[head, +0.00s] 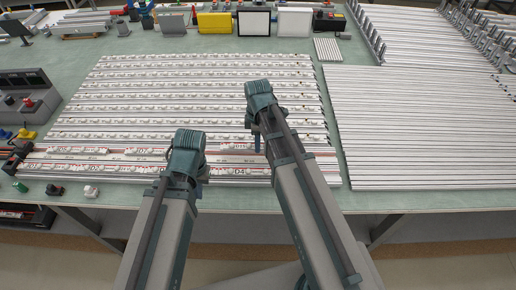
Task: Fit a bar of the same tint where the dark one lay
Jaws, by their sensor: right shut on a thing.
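A wide panel of pale bars (190,88) lies in rows on the green bench. Its front rows have a reddish strip (75,157) with printed labels, partly hidden by my arms. No single dark bar stands out. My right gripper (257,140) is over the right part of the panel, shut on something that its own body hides. My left gripper (200,185) is over the front rows, left of the right one. Its fingers are mostly hidden, so I cannot tell whether it is open.
Long pale bars (420,130) lie side by side on the right, with more bars (430,40) behind. Screens (254,23) and a yellow box (214,23) stand at the back. Dark devices (28,95) stand at the left.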

